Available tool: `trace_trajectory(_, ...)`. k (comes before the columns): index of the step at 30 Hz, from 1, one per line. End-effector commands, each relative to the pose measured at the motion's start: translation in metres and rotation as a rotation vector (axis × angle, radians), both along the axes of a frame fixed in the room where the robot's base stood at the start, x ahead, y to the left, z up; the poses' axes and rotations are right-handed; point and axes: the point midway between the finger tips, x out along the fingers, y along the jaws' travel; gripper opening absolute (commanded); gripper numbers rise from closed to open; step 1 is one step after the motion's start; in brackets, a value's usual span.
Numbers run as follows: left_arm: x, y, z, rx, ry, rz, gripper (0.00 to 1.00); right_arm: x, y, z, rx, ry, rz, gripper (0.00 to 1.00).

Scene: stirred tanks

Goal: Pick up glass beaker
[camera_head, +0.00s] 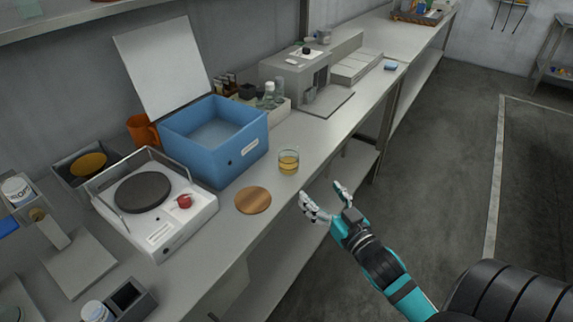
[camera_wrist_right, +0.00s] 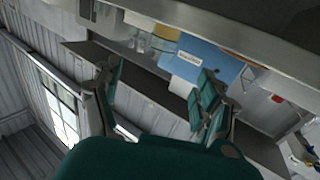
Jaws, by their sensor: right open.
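The glass beaker (camera_head: 289,162) stands upright on the grey bench near its front edge, with amber liquid in it. My right gripper (camera_head: 326,194) is open and empty, in front of the bench edge, to the right of and nearer than the beaker, and apart from it. In the right wrist view the two fingers (camera_wrist_right: 158,92) are spread with nothing between them. A yellow patch at the top of that view may be the beaker's liquid, but I cannot tell. My left gripper is not in view.
A blue open box (camera_head: 215,138) stands behind the beaker. A round wooden disc (camera_head: 253,200) lies to the left, beside a white hotplate device (camera_head: 160,230). A grey machine (camera_head: 297,75) stands farther back. The bench to the beaker's right is clear.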

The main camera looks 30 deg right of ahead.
Motion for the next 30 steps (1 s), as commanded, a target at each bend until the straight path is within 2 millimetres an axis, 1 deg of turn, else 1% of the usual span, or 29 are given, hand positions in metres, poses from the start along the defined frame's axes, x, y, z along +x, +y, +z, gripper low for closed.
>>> trace_trajectory(1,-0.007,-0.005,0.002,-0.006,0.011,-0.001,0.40,0.010,-0.001,0.002,-0.001,-0.003,-0.001,0.75)
trace_trajectory(5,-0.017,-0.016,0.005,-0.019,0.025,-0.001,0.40,0.039,-0.004,0.003,-0.001,-0.003,0.000,0.75)
trace_trajectory(8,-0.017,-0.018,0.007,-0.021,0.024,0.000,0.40,0.061,-0.006,0.002,0.000,-0.001,-0.001,0.75)
trace_trajectory(12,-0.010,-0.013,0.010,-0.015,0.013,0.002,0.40,0.089,-0.009,0.002,-0.001,-0.001,-0.001,0.75)
trace_trajectory(15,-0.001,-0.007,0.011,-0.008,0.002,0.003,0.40,0.102,-0.010,0.001,0.001,0.001,0.000,0.75)
trace_trajectory(19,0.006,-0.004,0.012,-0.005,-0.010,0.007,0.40,0.110,-0.011,0.000,0.001,0.002,-0.001,0.75)
trace_trajectory(23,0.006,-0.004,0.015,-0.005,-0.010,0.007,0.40,0.121,-0.010,0.003,0.000,0.001,-0.001,0.75)
trace_trajectory(27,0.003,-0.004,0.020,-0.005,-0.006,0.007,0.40,0.143,-0.007,0.007,0.001,0.001,-0.001,0.75)
trace_trajectory(30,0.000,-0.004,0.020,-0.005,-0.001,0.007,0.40,0.156,-0.008,0.004,0.000,0.002,-0.001,0.75)
